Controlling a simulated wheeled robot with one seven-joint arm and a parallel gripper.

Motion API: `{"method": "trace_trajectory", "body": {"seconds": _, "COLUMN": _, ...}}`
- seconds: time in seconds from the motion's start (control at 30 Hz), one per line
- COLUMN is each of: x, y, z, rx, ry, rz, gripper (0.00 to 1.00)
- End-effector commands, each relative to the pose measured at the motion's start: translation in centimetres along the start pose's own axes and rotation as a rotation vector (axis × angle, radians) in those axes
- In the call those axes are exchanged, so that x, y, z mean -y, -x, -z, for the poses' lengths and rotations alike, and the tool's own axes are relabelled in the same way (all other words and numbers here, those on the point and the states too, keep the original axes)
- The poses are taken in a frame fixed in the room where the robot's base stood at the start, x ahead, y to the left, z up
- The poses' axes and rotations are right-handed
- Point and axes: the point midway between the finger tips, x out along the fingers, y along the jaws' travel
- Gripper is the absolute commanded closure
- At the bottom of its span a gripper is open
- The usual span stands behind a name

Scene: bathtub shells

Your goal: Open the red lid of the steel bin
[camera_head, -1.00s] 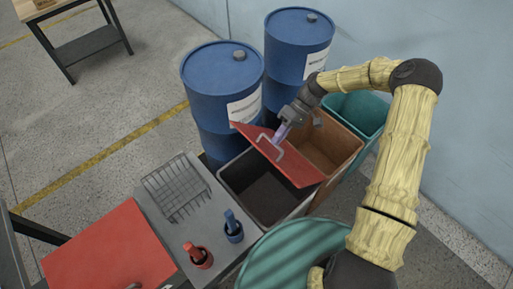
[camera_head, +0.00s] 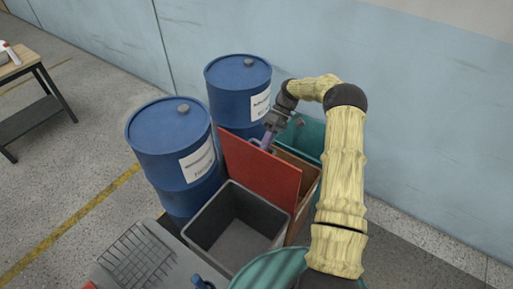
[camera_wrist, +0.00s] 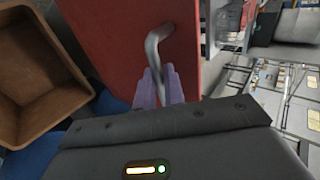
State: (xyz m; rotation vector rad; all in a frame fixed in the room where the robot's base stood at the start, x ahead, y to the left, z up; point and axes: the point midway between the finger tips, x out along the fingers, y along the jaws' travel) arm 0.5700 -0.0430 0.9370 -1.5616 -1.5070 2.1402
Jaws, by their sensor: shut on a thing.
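The steel bin (camera_head: 236,226) is an open grey box in the head view, and its inside looks empty. Its red lid (camera_head: 262,172) stands steeply raised at the bin's back edge, with its broad face toward the bin opening. In the wrist view the red lid (camera_wrist: 125,45) fills the upper middle, with a grey bent handle (camera_wrist: 155,45) on it. My gripper (camera_head: 268,138) is behind the lid's top edge, and its purple fingers (camera_wrist: 160,85) are shut on the handle. The handle is hidden behind the lid in the head view.
Two blue drums (camera_head: 175,150) stand left of and behind the bin. A brown bin (camera_head: 306,190) and a teal bin (camera_head: 306,138) stand to the right behind the lid. A round green lid (camera_head: 270,272) is in front. A grey worktop (camera_head: 150,255) adjoins at left.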

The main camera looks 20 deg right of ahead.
Motion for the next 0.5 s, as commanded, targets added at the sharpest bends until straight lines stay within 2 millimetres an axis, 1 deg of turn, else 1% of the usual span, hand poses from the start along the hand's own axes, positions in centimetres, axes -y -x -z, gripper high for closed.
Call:
{"method": "trace_trajectory", "body": {"seconds": 0.03, "x": -0.93, "y": -0.74, "z": -0.45, "rx": 0.011, "ry": -0.009, "rz": -0.004, "gripper": 1.00}}
{"method": "trace_trajectory", "body": {"seconds": 0.33, "x": -0.62, "y": -1.09, "z": -0.11, "rx": 0.021, "ry": -0.002, "rz": -0.002, "gripper": 1.00}}
{"method": "trace_trajectory", "body": {"seconds": 0.37, "x": -0.60, "y": -1.12, "z": -0.09, "rx": 0.022, "ry": -0.002, "rz": -0.002, "gripper": 0.87}}
{"method": "trace_trajectory", "body": {"seconds": 0.4, "x": -0.57, "y": -1.13, "z": -0.09, "rx": 0.023, "ry": -0.002, "rz": -0.001, "gripper": 0.79}}
{"method": "trace_trajectory", "body": {"seconds": 0.47, "x": -0.53, "y": -1.09, "z": -0.07, "rx": 0.022, "ry": -0.002, "rz": 0.000, "gripper": 0.68}}
{"method": "trace_trajectory", "body": {"seconds": 0.5, "x": -0.49, "y": -1.01, "z": -0.07, "rx": 0.021, "ry": -0.002, "rz": 0.000, "gripper": 0.67}}
